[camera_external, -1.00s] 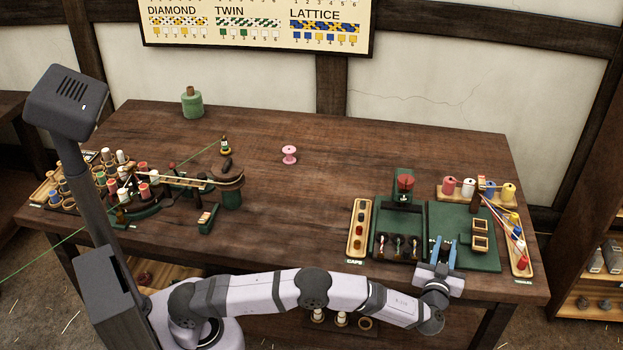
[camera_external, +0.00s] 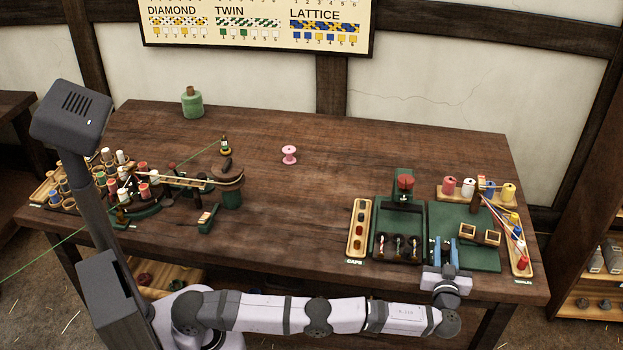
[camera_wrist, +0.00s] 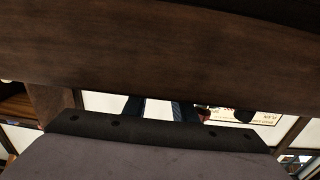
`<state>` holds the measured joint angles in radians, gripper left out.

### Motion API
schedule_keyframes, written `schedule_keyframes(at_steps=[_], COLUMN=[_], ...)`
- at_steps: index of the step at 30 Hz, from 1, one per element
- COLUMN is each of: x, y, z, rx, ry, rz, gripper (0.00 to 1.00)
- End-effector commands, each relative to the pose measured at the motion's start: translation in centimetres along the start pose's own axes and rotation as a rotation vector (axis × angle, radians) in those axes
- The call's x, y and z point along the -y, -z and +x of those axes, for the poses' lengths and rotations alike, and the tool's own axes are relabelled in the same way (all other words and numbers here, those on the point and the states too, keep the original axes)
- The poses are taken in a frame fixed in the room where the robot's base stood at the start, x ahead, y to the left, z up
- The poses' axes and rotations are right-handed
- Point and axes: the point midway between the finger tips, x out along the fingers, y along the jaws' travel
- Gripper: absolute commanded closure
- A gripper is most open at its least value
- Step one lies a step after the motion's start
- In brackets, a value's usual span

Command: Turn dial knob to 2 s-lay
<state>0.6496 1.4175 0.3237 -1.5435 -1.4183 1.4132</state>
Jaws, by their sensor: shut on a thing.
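My gripper (camera_external: 445,249) is at the front left of the green board (camera_external: 485,263), at the right end of the bench, with its blue jaws upright. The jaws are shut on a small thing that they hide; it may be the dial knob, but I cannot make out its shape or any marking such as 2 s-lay. Two square wooden frames (camera_external: 467,230) on the board stand side by side, right of the jaws. The wrist view shows mostly dark wood (camera_wrist: 160,45) and a grey body part, with no clear view of the held thing.
A green tray (camera_external: 424,228) with small fittings is left of my gripper, and the caps rack (camera_external: 358,230) is beyond it. Spools (camera_external: 467,187) stand behind the board. The bench middle is clear around a pink spool (camera_external: 289,154).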

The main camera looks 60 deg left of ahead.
Motion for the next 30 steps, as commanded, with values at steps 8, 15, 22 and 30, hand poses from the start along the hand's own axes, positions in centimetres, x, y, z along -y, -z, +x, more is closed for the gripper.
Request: schedule_keyframes(at_steps=[8, 15, 22, 30], x=[-0.1, 0.0, 0.0, 0.0], y=[0.4, 0.2, 0.1, 0.2], z=[-0.1, -0.1, -0.4, -2.3], rx=[-0.004, -0.001, 0.0, 0.0], ry=[-0.003, -0.001, 0.0, -0.001], rz=[-0.005, -0.003, -0.002, -0.001], gripper=[0.66, 0.57, 0.57, 0.57])
